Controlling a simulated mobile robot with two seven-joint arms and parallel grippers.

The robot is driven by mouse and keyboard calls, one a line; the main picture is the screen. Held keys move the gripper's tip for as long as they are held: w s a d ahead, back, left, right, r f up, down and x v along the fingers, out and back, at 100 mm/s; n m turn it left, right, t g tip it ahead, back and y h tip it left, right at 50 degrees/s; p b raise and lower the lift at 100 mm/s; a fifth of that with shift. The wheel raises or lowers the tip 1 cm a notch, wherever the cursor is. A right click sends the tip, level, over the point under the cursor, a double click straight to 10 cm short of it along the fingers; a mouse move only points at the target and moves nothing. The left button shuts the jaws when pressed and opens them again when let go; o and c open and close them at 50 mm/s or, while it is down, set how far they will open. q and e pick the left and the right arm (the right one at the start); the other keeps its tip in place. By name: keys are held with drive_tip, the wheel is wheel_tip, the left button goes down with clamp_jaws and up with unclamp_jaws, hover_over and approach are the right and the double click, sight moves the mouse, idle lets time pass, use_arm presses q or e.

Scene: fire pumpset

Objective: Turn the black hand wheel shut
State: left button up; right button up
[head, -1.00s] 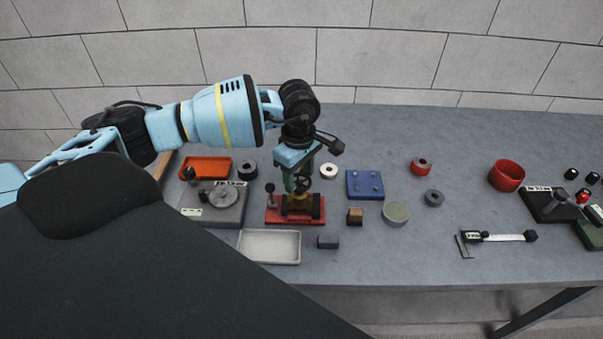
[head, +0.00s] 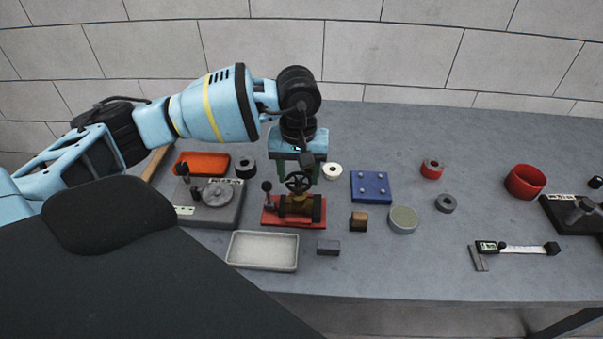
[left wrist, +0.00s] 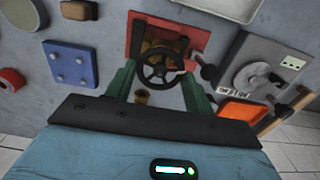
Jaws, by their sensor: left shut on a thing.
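The black hand wheel (head: 298,182) sits on top of a brass valve (head: 296,203) on a red base plate (head: 271,217). My left gripper (head: 298,171) comes down over the wheel from above. In the left wrist view the spoked wheel (left wrist: 161,62) lies between the two green fingers of my left gripper (left wrist: 159,88), which is shut on it. The wheel's rim partly hides the valve body below in that view. How far the wheel is turned cannot be told. My right gripper is not in view.
A small black-knobbed lever (head: 267,188) stands close left of the valve. A grey fixture with a dial (head: 216,192) and an orange tray (head: 203,159) are further left. A pale tray (head: 262,267) lies in front. A blue plate (head: 370,188) and small blocks are to the right.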

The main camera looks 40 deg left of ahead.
use_arm(q)
drive_tip(key=shift+m+b, duration=0.3)
drive_tip(key=shift+m, duration=0.9)
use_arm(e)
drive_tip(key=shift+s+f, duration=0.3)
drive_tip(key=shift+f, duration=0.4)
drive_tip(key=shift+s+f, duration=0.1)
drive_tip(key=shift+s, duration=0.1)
use_arm(q)
drive_tip(key=o, duration=1)
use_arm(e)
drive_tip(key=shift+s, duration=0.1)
use_arm(q)
drive_tip(key=shift+r+b, duration=0.3)
drive_tip(key=shift+r, duration=3.65)
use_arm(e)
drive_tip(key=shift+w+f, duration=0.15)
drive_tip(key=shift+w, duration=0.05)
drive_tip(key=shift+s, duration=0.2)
